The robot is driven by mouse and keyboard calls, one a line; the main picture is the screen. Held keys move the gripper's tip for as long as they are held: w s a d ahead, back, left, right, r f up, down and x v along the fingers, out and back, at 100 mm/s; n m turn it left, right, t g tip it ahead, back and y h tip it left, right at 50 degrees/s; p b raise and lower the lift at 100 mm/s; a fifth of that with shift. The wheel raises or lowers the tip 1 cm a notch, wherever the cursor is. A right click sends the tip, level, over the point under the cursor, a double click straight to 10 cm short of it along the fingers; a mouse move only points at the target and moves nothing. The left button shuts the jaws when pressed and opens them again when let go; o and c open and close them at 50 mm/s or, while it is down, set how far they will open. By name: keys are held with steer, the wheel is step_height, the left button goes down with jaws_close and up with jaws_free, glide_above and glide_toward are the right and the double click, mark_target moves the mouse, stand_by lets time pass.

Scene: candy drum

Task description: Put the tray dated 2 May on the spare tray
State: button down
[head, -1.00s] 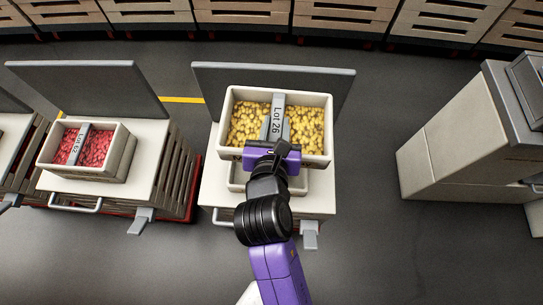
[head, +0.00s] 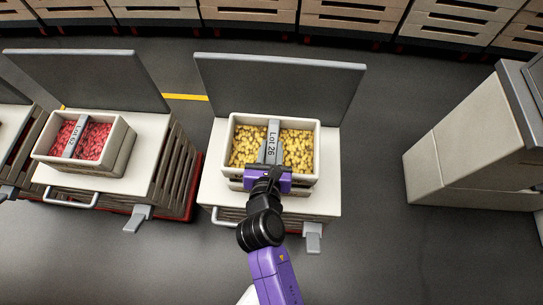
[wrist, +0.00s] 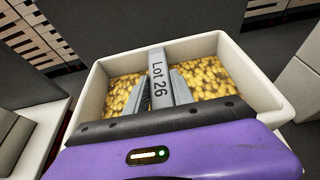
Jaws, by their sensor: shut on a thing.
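A cream tray of yellow candies (head: 317,150) has a grey cross-bar handle (head: 273,130) labelled "Lot 26"; no date is readable. My gripper (head: 269,152) is shut on this handle. The wrist view also shows the handle (wrist: 157,60) between my two grey fingers. A second cream tray (head: 236,186) lies directly below, mostly hidden, with only its lower edge showing. The held tray looks level and very close over it; I cannot tell whether they touch.
Both trays are over a white-topped cart (head: 215,180) with a raised dark panel (head: 280,85) behind. To the left, another cart holds a red-candy tray (head: 118,150) labelled "Lot 62". A beige cabinet (head: 470,150) stands at the right, with open floor between.

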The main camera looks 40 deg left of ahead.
steer(key=shift+f+b, duration=0.85)
steer(key=shift+f, duration=1.25)
steer(key=shift+f, duration=0.2)
steer(key=c, duration=1.1)
jaws_free()
steer(key=shift+r, duration=0.2)
steer(key=p+v, duration=0.2)
steer(key=v, duration=1)
steer(key=shift+f, duration=0.1)
